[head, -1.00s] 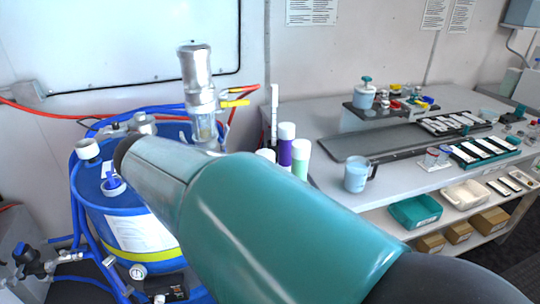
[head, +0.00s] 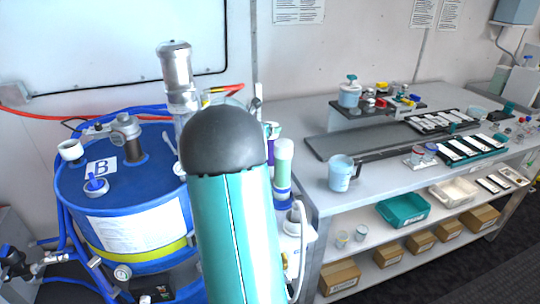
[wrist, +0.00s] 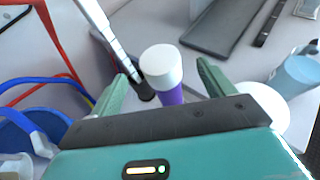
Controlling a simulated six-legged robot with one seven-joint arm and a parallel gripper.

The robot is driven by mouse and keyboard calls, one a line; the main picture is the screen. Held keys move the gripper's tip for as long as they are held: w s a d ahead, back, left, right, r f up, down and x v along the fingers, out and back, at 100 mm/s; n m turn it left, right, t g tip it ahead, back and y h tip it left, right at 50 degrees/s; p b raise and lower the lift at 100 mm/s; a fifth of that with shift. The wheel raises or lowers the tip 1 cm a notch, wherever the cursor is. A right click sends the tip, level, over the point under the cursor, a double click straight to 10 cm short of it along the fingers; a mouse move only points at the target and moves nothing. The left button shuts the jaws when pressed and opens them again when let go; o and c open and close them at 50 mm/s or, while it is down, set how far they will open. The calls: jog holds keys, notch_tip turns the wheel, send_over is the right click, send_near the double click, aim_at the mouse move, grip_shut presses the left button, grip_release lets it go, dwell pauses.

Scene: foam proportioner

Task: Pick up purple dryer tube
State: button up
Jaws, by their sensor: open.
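The purple dryer tube (wrist: 170,95) stands upright with a white cap in the wrist view, its lower part hidden by my gripper body. My gripper (wrist: 165,68) is open, with one green finger to the left of the tube and one to the right. The tube appears between the fingers, with visible gaps on both sides; I cannot tell how deep it sits. In the head view only a sliver of the purple tube (head: 270,151) shows beside my arm, and my gripper is mostly hidden.
A pale green tube (head: 283,165) with a white cap stands close by. A blue drum (head: 150,200) stands left. The workbench (head: 310,185) at right holds a light blue mug (head: 341,175) and trays.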

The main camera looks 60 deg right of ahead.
jog(key=x, duration=0.8)
jog(key=shift+f, duration=0.2)
jog(key=shift+c, duration=0.2)
jog(key=c, duration=1.5)
jog(key=shift+r, duration=0.1)
jog(key=shift+c, duration=0.9)
